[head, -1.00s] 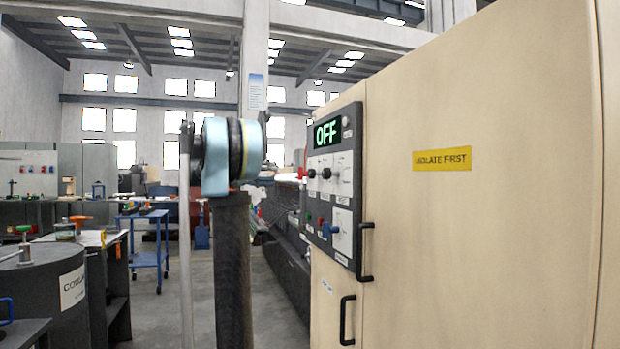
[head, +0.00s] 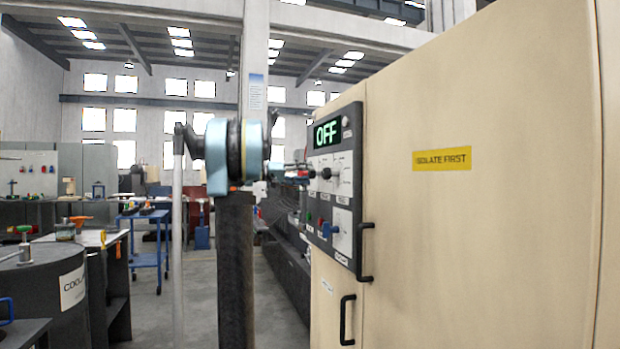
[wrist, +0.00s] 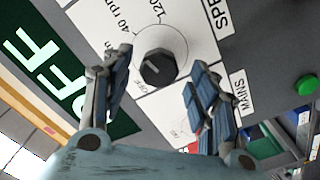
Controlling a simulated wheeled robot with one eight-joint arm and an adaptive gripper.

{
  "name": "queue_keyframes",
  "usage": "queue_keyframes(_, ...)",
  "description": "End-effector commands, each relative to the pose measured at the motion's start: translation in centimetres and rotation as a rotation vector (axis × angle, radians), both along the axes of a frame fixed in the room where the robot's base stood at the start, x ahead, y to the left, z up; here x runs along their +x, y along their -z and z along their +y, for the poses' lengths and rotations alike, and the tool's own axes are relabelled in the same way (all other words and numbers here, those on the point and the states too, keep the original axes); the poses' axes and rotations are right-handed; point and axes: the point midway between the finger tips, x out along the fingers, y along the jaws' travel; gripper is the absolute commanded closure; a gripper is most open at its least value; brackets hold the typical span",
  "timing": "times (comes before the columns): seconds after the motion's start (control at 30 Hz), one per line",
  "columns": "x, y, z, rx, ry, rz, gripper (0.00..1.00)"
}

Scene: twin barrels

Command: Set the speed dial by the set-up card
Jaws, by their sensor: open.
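The speed dial (wrist: 157,68) is a dark faceted knob on a round white scale. The marks "40 rpm" and "120" are legible beside it, and part of "SPEED" shows at the top. My gripper (wrist: 158,76) is open, with one finger on each side of the dial in the wrist view; contact cannot be told. In the head view my gripper (head: 300,172) is at the left side of the control panel (head: 347,228). The green display (head: 326,133) reads "OFF". No set-up card is identifiable; a small notice (head: 257,92) on the pillar is unreadable.
The beige cabinet (head: 520,230) fills the right, with a yellow "ISOLATE FIRST" label (head: 441,159) and black handles (head: 347,320). A green button (wrist: 306,85) and a "MAINS" label (wrist: 239,92) lie near the dial. A dark barrel (head: 45,290) stands at left.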

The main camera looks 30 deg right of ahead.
Motion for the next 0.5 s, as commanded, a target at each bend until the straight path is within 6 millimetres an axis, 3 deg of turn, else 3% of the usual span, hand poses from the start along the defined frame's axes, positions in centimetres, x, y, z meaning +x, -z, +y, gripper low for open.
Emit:
queue_keyframes(0.2,-0.6,0.0,-2.3,0.001,0.002,0.0,0.46)
queue_keyframes(0.5,-0.7,0.0,-2.8,0.0,0.0,0.0,0.46)
